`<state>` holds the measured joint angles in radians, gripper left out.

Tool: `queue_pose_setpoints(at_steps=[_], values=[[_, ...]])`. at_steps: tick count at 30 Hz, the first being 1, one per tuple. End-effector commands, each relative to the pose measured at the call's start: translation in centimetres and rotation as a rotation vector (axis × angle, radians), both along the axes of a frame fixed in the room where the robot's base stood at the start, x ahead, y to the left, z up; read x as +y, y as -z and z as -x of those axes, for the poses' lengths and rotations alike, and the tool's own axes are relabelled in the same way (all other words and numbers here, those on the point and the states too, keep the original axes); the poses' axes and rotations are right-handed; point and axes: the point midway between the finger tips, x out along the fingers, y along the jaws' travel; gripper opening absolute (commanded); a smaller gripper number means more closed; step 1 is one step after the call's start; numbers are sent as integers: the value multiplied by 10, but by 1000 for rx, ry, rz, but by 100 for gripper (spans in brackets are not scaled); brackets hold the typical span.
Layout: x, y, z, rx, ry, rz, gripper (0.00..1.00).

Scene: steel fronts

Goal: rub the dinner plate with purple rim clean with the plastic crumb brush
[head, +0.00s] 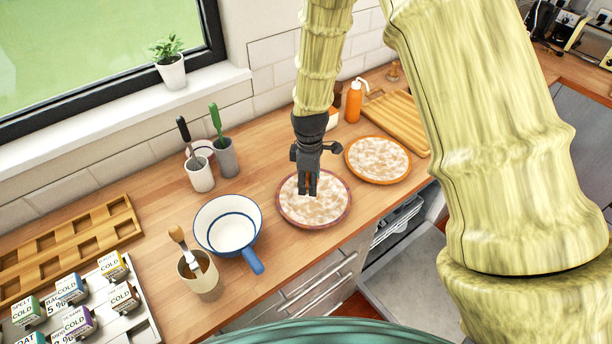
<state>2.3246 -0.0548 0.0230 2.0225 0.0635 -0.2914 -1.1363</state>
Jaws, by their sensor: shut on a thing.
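The dinner plate with purple rim (325,213) lies on the wooden counter in the middle of the head view. Its face is covered with pale and brownish patches. My gripper (307,190) points down over the plate, its fingertips close to the plate's surface; I cannot tell whether anything touches it. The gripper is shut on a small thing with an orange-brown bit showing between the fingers. Most of that thing is hidden, and I cannot make out whether it is the plastic crumb brush.
An orange-rimmed plate (378,178) with similar patches lies to the right. A white pan (228,226), a beige cup with a wooden-handled tool (200,278), and cups with black-handled (199,176) and green-handled (226,158) tools stand left. An orange bottle (353,104) stands behind.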

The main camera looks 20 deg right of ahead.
Motion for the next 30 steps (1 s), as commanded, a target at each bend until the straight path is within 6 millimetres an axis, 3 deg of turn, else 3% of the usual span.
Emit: queue_pose_setpoints(at_steps=[9, 24, 30], values=[[0, 17, -15, 15, -2, 2, 25], [0, 56, -17, 16, -2, 0, 25], [0, 60, -17, 15, -1, 1, 25]])
